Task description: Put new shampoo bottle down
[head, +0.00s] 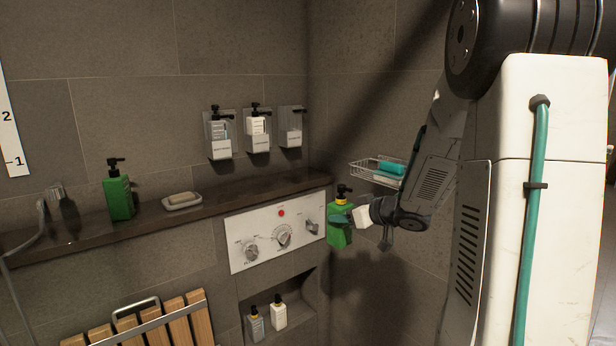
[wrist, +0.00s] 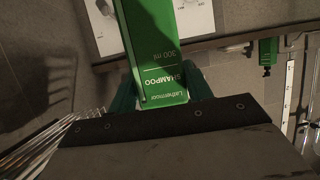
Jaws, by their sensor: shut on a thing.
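My gripper (head: 347,221) is shut on a green shampoo bottle (head: 339,237) with a yellow collar and black pump. It holds the bottle upright in the air, in front of the wall near the right end of the shelf. In the wrist view the bottle (wrist: 160,50) lies between my green fingers (wrist: 160,92), and its label reads "SHAMPOO 300 ml". Another green pump bottle (head: 119,194) stands on the left part of the dark shelf (head: 230,190); it also shows in the wrist view (wrist: 267,56).
Several wall holders (head: 220,135) hang above the shelf, with white bottles inside at least some. A soap dish (head: 182,201) sits on the shelf. A wire basket (head: 368,173) holds a teal item. A control panel (head: 276,236) and a niche (head: 300,310) with two bottles are below.

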